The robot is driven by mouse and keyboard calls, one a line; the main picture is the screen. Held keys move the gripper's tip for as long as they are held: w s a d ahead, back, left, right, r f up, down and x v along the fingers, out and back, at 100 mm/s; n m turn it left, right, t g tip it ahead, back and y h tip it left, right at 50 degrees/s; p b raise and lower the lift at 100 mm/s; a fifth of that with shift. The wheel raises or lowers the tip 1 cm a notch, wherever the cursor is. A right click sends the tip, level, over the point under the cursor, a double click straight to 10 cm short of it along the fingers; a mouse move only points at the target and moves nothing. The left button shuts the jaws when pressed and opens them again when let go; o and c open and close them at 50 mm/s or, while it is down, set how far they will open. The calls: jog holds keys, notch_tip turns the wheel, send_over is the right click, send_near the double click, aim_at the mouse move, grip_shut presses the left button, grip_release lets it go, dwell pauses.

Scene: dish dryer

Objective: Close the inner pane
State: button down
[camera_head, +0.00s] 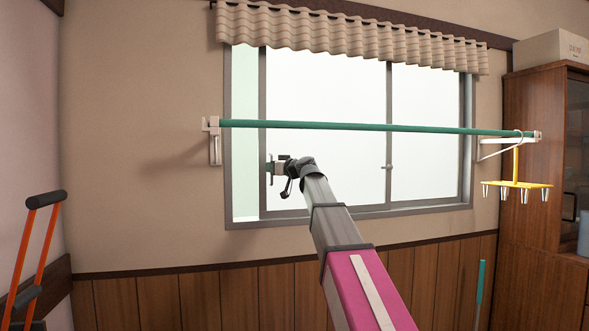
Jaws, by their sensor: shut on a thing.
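The sliding window has a left pane (330,90) in a grey frame, which I take as the inner pane. Its left upright (263,95) stands apart from the left window jamb (228,190), with an open strip (244,90) between them. My gripper (271,168) is at this left upright, about mid-height, and is shut on the pane's edge or a handle there. The gripper hides the exact point of contact. A small handle (388,167) shows on the middle upright. The right pane (430,100) lies beyond it.
A green pole (350,126) runs across the window above my gripper, held by wall brackets. A yellow hanger (517,185) hangs at its right end. A wooden cabinet (532,150) stands at the right. An orange-legged object (25,250) is at the lower left.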

jog(key=s+a, duration=0.2)
jog(key=a, duration=0.8)
jog(key=shift+a, duration=0.15)
jog(key=c, duration=1.5)
grip_release()
jog(key=shift+s+a, duration=0.1)
jog(key=shift+a, duration=0.05)
jog(key=shift+o, duration=0.2)
jog(key=v, duration=1)
jog(key=shift+s+d, duration=0.2)
jog(key=shift+d, duration=0.1)
